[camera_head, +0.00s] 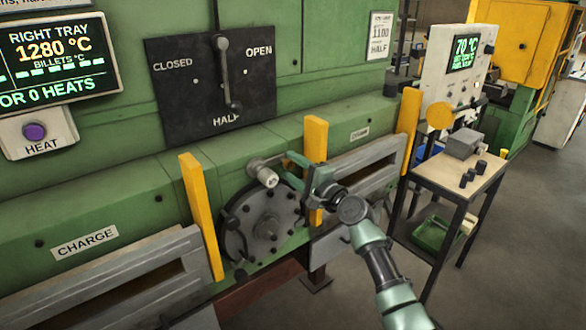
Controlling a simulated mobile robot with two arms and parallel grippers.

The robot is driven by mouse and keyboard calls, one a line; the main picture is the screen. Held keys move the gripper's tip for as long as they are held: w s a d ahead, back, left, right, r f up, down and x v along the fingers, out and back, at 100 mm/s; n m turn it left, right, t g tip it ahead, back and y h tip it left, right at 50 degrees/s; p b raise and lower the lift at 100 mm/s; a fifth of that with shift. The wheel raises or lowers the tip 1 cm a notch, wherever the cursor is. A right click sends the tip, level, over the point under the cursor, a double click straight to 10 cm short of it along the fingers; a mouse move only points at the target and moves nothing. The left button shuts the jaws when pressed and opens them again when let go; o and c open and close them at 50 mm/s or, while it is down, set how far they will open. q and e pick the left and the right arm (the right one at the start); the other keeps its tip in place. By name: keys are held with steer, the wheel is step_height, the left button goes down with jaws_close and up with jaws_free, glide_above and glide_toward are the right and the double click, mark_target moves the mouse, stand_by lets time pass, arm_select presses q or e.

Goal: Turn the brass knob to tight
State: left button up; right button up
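I cannot pick out a brass knob for certain. A round dark plate (264,226) with bolts sits on the green furnace front. A grey crank (259,164) with a pale cylindrical grip (268,178) is above it. My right gripper (287,167) is just right of this grip, with its two fingers apart and nothing seen held between them. I cannot tell whether a finger touches the crank. My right arm comes in from the lower right. My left gripper is not in view.
A black lever plate (172,98) marked CLOSED, OPEN and HALF is above. Yellow posts (201,215) stand out from the front. A side table (430,172) holds a grey box and small dark cylinders. A yellow disc (440,115) is by the 70 °C panel. Floor is clear at right.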

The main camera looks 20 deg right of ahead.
steer(key=b+v, duration=0.1)
steer(key=v, duration=0.6)
steer(key=shift+s+d, duration=0.15)
steer(key=shift+s, duration=0.2)
steer(key=shift+f, duration=0.1)
